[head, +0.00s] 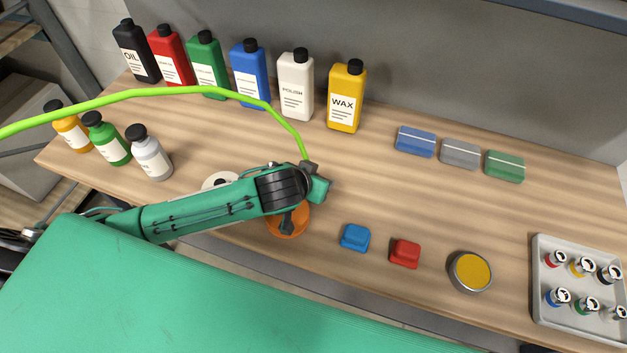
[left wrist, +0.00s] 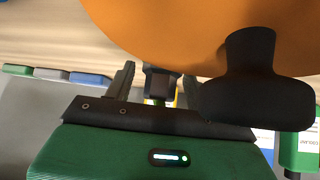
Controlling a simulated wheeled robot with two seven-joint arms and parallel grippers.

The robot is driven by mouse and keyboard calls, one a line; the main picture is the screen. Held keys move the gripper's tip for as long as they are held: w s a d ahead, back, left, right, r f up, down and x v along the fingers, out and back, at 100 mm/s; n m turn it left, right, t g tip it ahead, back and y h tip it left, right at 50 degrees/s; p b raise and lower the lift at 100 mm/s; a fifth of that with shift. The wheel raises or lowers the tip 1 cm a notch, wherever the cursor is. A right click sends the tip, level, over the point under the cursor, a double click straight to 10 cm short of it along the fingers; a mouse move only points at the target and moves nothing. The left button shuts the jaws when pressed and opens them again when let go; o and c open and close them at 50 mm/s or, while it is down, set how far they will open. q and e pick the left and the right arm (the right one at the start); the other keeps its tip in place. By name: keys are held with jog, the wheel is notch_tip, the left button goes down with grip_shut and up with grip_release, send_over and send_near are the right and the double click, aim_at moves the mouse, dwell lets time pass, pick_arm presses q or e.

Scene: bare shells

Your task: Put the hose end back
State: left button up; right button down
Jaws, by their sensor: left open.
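The bright green hose (head: 190,90) arcs in from the left over the bench and comes down to my left gripper (head: 311,172). In the left wrist view the dark hose end (left wrist: 160,82), with a bit of green hose below it, shows between the two fingers of my left gripper (left wrist: 158,76). The fingers stand apart, with the hose end between them. An orange round thing (head: 287,222) with a black knob sits partly under my left arm; it fills the top of the left wrist view (left wrist: 165,25). Whether the hose end rests in anything is hidden. My right gripper is not in view.
Several tall bottles, such as the yellow WAX bottle (head: 345,98), line the back. Small bottles (head: 150,155) stand at left. Sponges (head: 460,153), blue and red blocks (head: 404,254), a yellow tin (head: 470,271) and a tray (head: 543,325) occupy the right. The middle right is clear.

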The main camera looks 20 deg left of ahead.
pick_arm(q)
jog(key=shift+w+f, duration=0.25)
jog(key=shift+c, duration=0.2)
jog(key=c, duration=1)
jog(key=shift+c, duration=0.2)
